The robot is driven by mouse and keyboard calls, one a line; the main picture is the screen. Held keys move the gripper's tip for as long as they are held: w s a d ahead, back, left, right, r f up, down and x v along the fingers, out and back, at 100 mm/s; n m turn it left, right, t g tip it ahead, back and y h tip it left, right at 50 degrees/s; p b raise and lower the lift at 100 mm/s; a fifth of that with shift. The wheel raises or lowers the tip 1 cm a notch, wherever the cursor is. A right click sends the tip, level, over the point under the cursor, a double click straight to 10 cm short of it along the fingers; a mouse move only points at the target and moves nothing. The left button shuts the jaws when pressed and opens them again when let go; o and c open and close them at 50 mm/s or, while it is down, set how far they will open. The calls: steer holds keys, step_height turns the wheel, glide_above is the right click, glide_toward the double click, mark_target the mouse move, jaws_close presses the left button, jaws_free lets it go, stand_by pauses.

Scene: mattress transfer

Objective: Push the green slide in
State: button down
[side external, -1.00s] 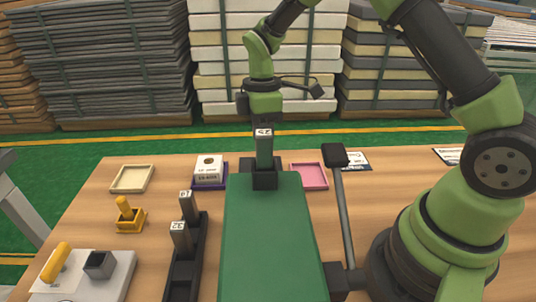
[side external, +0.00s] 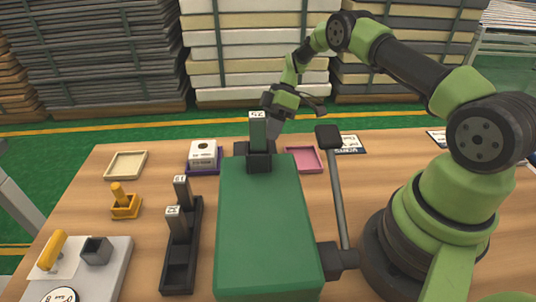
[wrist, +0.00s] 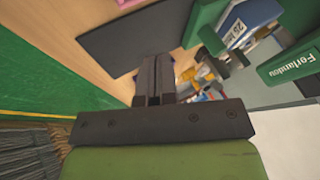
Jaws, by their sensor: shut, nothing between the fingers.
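A dark green upright slide (side external: 258,133) with a white "25" label on top stands in a black holder (side external: 259,161) at the far end of a large green block (side external: 265,225). My gripper (side external: 273,129) is shut and empty, pointing down just right of the slide's upper part and apparently behind it. I cannot tell whether they touch. In the wrist view the shut fingers (wrist: 155,68) point away from the camera. The slide's lower end is hidden in the holder.
A black rack (side external: 180,276) holds two labelled uprights at left.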

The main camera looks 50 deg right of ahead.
steer(key=x, duration=0.4)
steer(key=shift+s+a+r, duration=0.1)
steer(key=shift+s+a, duration=0.45)
steer(key=shift+s, duration=0.1)
steer(key=shift+s+a, duration=0.75)
steer(key=shift+s, duration=0.05)
steer(key=s+a, duration=0.2)
steer(key=shift+s+a, duration=0.25)
steer(key=shift+a, duration=0.15)
steer(key=shift+s+a, duration=0.45)
steer(key=shift+s, duration=0.1)
